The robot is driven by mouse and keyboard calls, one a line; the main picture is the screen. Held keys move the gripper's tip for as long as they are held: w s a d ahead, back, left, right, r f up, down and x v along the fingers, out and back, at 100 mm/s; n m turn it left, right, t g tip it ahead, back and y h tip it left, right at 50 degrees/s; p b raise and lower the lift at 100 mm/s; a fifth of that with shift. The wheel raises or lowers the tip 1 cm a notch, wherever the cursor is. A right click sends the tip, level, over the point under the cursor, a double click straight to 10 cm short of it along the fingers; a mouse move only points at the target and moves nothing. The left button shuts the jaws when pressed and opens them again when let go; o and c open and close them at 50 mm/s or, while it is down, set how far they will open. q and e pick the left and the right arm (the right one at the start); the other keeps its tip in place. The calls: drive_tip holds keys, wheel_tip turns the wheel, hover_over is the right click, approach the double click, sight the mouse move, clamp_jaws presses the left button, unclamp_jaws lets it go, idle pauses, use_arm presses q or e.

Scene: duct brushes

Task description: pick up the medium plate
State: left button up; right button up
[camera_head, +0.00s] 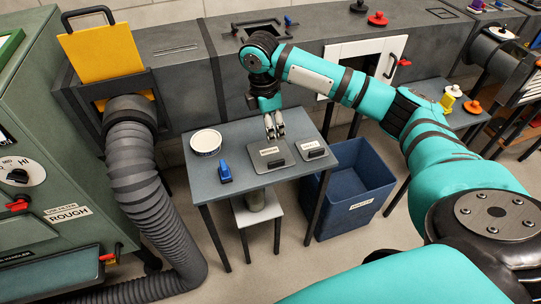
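A grey plate (258,165) with a small label and a dark handle (276,162) lies flat on the small grey table; it appears to be the medium plate, though its label is too small to read surely. A smaller grey plate (314,159) with a label and handle lies just to its right. My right gripper (275,132) points down at the table's back edge, just behind and above the larger plate. Its two fingers show a narrow gap with nothing between them. My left gripper is not in view.
On the table (222,203) are a white round tub (206,141) and a blue clip-like object (225,173). A blue bin (357,187) stands right of the table. A grey ribbed hose (145,195) runs down at left. The duct (180,75) stands behind.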

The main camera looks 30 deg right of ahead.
sight(276, 161)
drive_tip(key=f, duration=0.4)
drive_tip(key=d+f, duration=0.1)
drive_tip(key=f, duration=0.9)
drive_tip(key=shift+d, duration=0.3)
clamp_jaws()
